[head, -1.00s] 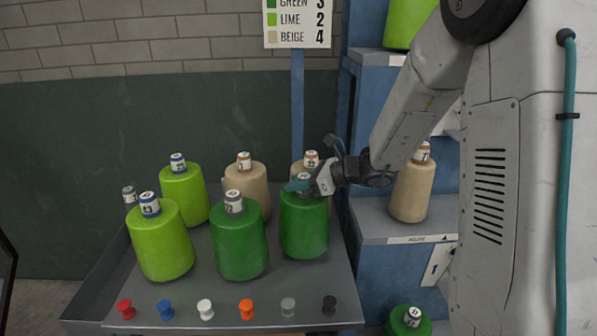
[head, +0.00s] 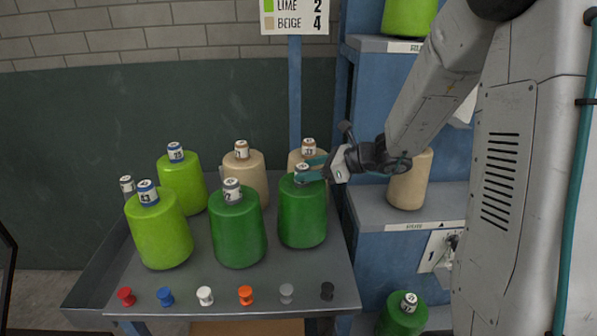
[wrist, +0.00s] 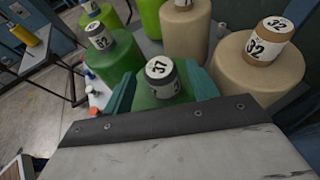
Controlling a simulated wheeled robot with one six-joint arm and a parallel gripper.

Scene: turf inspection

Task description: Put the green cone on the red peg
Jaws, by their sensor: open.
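Two dark green cones stand on the grey table: a right one (head: 302,217) and a left one (head: 238,232). A third green cone (head: 402,318) is low at the right. My gripper (head: 310,170) is at the top of the right green cone. In the wrist view its teal fingers (wrist: 160,88) are open on either side of that cone's white tube tip (wrist: 160,70), marked 37. I cannot tell whether they touch it. The red peg (head: 126,296) is bare, at the left end of the peg row on the table's front edge.
Lime cones (head: 160,232) stand at the table's left. Beige cones (head: 243,172) stand behind the green ones, one close behind my gripper. Blue, white, orange, grey and black pegs (head: 327,291) continue the row. A blue shelf (head: 405,208) is at the right.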

